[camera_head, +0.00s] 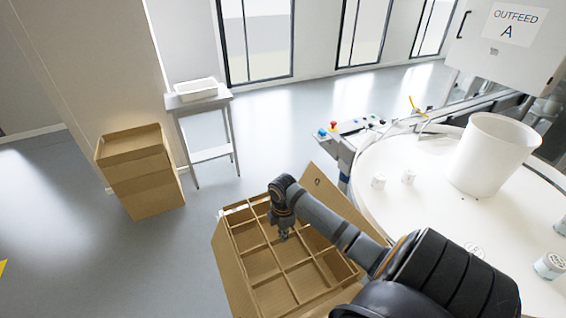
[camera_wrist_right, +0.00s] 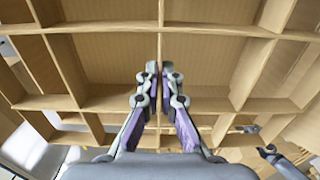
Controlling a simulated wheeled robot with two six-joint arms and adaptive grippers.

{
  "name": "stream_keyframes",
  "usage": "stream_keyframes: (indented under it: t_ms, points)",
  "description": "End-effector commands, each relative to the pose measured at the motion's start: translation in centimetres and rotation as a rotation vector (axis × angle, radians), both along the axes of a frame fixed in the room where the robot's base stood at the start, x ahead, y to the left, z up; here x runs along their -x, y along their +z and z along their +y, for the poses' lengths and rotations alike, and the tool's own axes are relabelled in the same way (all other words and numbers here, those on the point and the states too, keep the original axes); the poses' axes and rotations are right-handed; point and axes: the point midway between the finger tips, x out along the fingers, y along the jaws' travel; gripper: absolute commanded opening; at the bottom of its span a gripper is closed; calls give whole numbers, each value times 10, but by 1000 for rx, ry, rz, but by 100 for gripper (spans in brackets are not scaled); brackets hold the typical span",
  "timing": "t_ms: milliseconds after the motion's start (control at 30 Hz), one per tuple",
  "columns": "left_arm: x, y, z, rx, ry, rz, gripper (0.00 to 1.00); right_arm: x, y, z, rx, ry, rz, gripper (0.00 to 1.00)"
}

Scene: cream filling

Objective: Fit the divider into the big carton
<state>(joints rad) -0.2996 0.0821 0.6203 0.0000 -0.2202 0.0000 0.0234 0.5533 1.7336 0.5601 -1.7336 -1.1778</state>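The cardboard divider (camera_head: 267,244), a brown grid of crossing panels, lies over or in the opening of the big carton (camera_head: 232,275). I cannot tell how deep it sits. My right gripper (camera_head: 283,236) reaches down to the grid's middle. In the right wrist view, its fingers (camera_wrist_right: 160,78) stand close on both sides of a thin divider panel (camera_wrist_right: 160,48), closed on it. The divider's cells look empty. A dark gripper-like part at the lower right of the wrist view (camera_wrist_right: 270,152) appears to be my left gripper; its opening is unclear.
The carton's flaps (camera_head: 328,190) stand outward. A round white table (camera_head: 420,200) with a large white cylinder (camera_head: 492,155) and small jars is at the right.

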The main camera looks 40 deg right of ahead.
Motion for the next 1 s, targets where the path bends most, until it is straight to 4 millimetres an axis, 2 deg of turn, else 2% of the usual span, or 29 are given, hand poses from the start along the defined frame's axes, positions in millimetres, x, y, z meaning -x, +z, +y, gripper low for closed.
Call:
stream_keyframes:
  t_ms: [33, 1000]
  points:
    - [0, -7, 0, 0, 0, 1, 24, 0, -7, 0, 0, 0, 0, 0]
    - [1, -49, -3, 3, 1, 1, 24, 0, -86, 0, -2, -1, -1, 0]
